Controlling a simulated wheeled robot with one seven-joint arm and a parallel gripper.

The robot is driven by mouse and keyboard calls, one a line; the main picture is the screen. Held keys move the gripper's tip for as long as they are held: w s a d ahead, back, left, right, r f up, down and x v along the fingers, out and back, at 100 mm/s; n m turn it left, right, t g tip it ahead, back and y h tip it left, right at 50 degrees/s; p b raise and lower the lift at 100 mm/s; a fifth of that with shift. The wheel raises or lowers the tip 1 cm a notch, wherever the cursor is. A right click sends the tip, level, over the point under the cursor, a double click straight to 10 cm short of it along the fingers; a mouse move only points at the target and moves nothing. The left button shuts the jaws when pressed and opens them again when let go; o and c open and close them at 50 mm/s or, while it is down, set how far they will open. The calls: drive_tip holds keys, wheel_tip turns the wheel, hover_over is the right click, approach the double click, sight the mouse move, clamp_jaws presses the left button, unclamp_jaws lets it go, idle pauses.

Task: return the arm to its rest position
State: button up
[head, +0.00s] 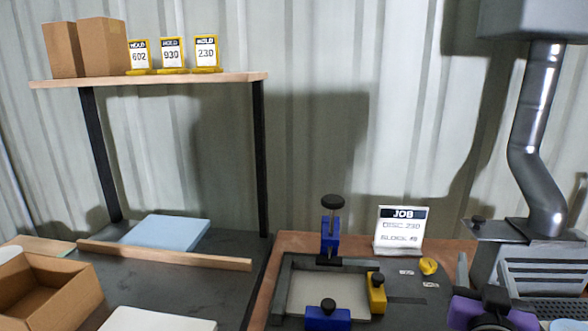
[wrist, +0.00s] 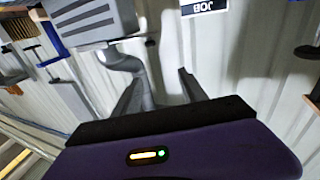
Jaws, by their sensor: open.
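My gripper (wrist: 161,76) shows in the wrist view as two dark fingers spread apart beyond the purple wrist housing. In the head view, a purple and black part of my arm is low at the right edge of the workbench, cut off by the frame bottom. The fingers cannot be made out there.
A fixture tray (head: 406,318) with blue and yellow clamps sits on the bench. Behind it stands a JOB sign (head: 400,229). A metal duct (head: 531,130) rises at right. A shelf (head: 180,84) holds boxes and signs. An open carton (head: 50,290) is at left.

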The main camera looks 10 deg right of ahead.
drive_tip(key=s+a+f+n+t+y, duration=0.25)
drive_tip(key=s+a+n+y, duration=0.2)
drive_tip(key=a, duration=0.25)
drive_tip(key=s+a+f+n+t+y, duration=0.25)
drive_tip(key=s+a+f+y, duration=0.2)
drive_tip(key=a, duration=0.25)
drive_tip(key=s+a+f+g, duration=0.1)
drive_tip(key=s+a+f, duration=0.1)
drive_tip(key=s, duration=0.6)
drive_tip(key=s+a+f+g+y, duration=0.1)
drive_tip(key=s+a+f+g, duration=0.1)
drive_tip(key=s+f, duration=0.3)
drive_tip(key=s+a+f+g+y, duration=0.1)
drive_tip(key=s+a+f+g, duration=0.1)
drive_tip(key=s, duration=1.1)
drive_tip(key=shift+f, duration=0.8)
